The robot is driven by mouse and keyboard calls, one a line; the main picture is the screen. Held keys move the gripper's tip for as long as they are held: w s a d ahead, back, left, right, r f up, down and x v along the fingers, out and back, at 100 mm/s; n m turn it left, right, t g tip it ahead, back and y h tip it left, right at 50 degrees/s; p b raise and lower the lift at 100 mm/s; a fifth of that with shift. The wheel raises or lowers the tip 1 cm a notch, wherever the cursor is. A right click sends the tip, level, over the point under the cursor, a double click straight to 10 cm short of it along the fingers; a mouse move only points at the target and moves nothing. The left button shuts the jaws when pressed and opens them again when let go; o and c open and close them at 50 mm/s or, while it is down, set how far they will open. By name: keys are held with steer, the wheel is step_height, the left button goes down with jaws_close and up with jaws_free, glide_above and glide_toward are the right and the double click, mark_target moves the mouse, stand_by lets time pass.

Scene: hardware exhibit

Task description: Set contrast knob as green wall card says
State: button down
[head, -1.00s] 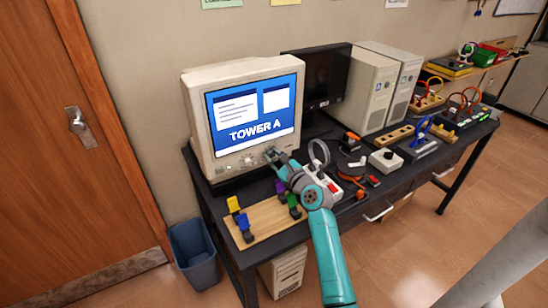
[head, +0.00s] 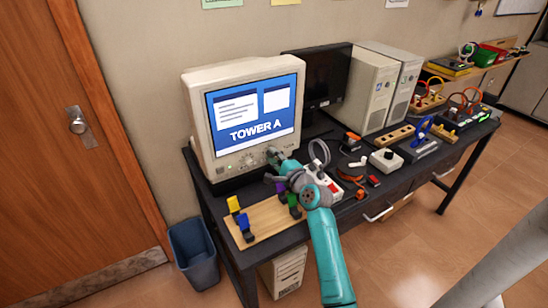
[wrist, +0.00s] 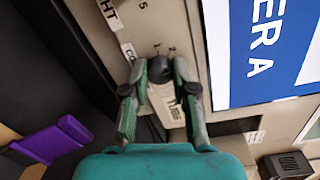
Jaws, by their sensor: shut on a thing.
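The beige monitor (head: 196,124) shows "TOWER A" on a blue screen and has small controls along its lower front. In the wrist view my gripper (wrist: 161,82) has one finger on each side of a dark round knob (wrist: 160,70) on the monitor's front and is shut on it. The knob's pointer and most scale marks are hidden or too small to read. In the head view my gripper (head: 274,155) covers the knob. The green wall card (head: 222,3) is cut off at the top edge, its text unreadable.
A wooden board (head: 262,224) with coloured clips lies in front of the monitor. A black screen (head: 327,75) and beige towers (head: 366,90) stand to the right.

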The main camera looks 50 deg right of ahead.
steer(key=n, duration=0.5)
steer(key=shift+f, duration=0.1)
steer(key=shift+n+h, duration=0.3)
steer(key=shift+n, duration=0.1)
stand_by(0.3)
steer(key=c, duration=0.9)
jaws_free()
steer(key=v, duration=1.2)
